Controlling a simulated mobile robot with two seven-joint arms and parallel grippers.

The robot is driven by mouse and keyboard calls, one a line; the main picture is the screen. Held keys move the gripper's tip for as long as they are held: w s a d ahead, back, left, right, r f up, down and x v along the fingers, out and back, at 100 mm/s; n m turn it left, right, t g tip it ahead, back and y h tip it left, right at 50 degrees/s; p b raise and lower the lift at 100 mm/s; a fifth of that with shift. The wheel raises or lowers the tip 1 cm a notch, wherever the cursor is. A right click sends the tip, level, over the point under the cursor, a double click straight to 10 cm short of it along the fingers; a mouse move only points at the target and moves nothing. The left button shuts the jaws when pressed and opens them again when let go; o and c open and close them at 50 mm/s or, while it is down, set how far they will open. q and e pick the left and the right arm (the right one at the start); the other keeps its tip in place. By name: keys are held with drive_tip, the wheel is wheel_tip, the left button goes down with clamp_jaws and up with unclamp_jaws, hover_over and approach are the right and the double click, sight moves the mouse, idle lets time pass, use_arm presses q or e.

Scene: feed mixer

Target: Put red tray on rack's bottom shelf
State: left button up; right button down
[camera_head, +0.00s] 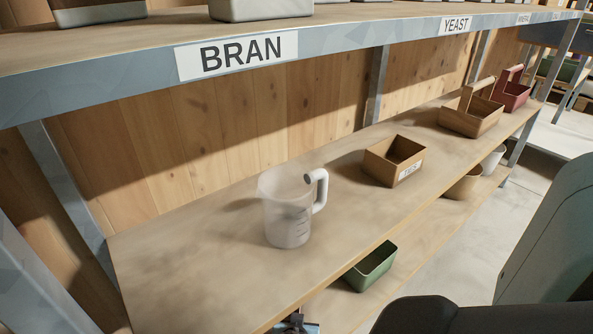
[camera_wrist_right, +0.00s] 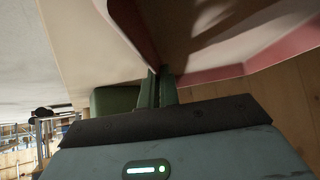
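The red tray (camera_wrist_right: 222,72) fills the upper part of the right wrist view, seen very close, with its pinkish-red walls and shaded inside. My right gripper (camera_wrist_right: 158,78) has its fingers close together at the tray's near wall and appears shut on it. The rack's lower shelf (camera_head: 330,306) shows in the head view below the middle shelf, partly hidden by it. I cannot make out the held tray in the head view. My left gripper is not in view.
A green bin (camera_head: 370,268) stands on the lower shelf, with a tan container (camera_head: 464,186) and a white one farther right. A clear jug (camera_head: 288,215), a brown box (camera_head: 393,160), a wooden caddy (camera_head: 470,116) and a red caddy (camera_head: 513,94) stand on the shelf above.

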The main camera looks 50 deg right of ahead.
drive_tip(key=shift+f, duration=0.2)
drive_tip(key=shift+f, duration=0.15)
drive_tip(key=c, duration=1.6)
unclamp_jaws()
drive_tip(key=shift+c, duration=0.2)
drive_tip(key=shift+a+r, duration=0.1)
drive_tip(key=shift+r, duration=0.3)
drive_tip(key=p+v, duration=0.5)
drive_tip(key=v, duration=0.6)
drive_tip(key=shift+s+a+r, duration=0.15)
drive_tip(key=shift+a, duration=0.05)
